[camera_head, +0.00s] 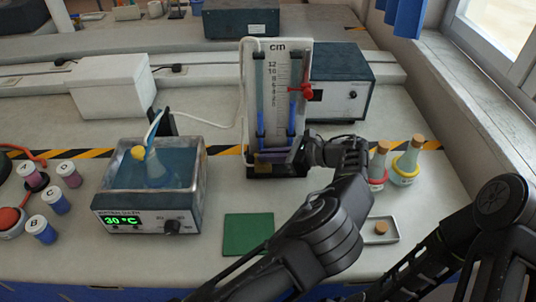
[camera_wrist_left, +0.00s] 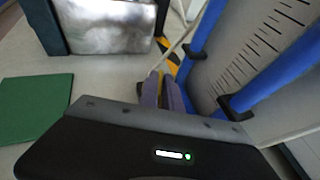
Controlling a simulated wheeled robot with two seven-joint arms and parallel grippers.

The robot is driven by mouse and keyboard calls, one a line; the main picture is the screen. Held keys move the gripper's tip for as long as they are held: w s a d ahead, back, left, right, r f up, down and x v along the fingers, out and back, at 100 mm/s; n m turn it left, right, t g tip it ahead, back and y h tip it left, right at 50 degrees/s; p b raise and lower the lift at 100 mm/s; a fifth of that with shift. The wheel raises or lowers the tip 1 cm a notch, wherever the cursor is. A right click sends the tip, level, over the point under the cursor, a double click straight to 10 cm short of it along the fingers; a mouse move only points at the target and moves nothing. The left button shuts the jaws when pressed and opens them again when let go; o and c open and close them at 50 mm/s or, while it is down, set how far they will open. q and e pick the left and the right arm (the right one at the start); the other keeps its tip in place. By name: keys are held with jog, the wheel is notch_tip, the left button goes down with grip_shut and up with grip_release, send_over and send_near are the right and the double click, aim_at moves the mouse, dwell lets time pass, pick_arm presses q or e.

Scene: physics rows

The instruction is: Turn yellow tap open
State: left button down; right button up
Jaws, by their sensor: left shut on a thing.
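The manometer board (camera_head: 278,48), marked "cm", stands upright at mid-table with two blue columns, which show close up in the left wrist view. The yellow tap (camera_head: 262,160) is low on its front, mostly hidden by my left gripper. My left gripper (camera_head: 280,158) reaches in from the right of the board's base, with its purple fingers shut on the tap. The tap's angle cannot be told. My right gripper is out of view; part of the dark right arm shows at lower right.
A green mat (camera_head: 248,233) lies in front. Corked flasks (camera_head: 407,162) and a small tray (camera_head: 390,236) are right; a grey box (camera_head: 340,78) is behind.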

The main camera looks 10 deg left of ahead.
pick_arm(q)
jog(key=shift+f+g, duration=0.1)
jog(key=shift+g, duration=0.2)
jog(key=c, duration=1.7)
grip_release()
jog(key=shift+o, duration=0.8)
jog(key=shift+r+t, duration=0.2)
jog(key=shift+t, duration=0.2)
